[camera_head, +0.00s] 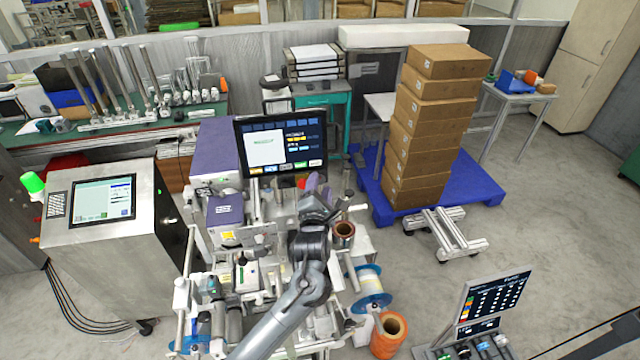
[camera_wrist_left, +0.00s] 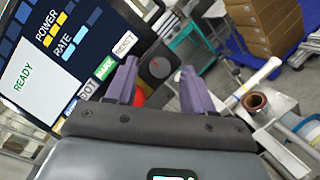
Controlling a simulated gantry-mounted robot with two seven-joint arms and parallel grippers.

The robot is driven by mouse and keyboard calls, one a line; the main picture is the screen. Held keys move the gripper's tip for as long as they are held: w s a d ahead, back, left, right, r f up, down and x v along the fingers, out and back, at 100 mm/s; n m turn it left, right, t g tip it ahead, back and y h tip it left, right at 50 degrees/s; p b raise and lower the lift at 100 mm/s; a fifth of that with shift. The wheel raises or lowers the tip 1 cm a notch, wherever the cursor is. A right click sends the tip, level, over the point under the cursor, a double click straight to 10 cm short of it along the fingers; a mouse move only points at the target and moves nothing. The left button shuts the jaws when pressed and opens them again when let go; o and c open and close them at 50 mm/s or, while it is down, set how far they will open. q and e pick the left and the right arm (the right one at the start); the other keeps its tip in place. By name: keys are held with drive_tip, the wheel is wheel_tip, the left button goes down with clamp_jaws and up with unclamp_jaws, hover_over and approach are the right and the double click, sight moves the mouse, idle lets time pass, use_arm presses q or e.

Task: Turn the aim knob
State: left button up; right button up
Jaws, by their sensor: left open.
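In the left wrist view a dark round knob (camera_wrist_left: 158,67) with a small red mark shows beyond and between the purple fingers of my left gripper (camera_wrist_left: 157,68). No label on it can be read, so I cannot tell for sure that it is the aim knob. The fingers are open and empty, and I see no contact with the knob. A red button (camera_wrist_left: 140,97) is partly hidden behind the left finger. In the head view my left gripper (camera_head: 317,183) is just below the right end of the screen (camera_head: 282,143) and hides the knob. My right gripper is not in view.
The screen reads READY, POWER and RATE, and stands close to the left finger. A copper-coloured roll (camera_head: 343,232) sits right of my wrist, with a blue-flanged reel (camera_head: 370,285) and an orange roll (camera_head: 389,331) nearer. Stacked cartons (camera_head: 428,125) stand farther back on a blue pallet (camera_head: 470,186).

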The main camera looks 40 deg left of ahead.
use_arm(q)
drive_tip(key=shift+w+a, duration=0.2)
drive_tip(key=shift+w, duration=0.1)
clamp_jaws()
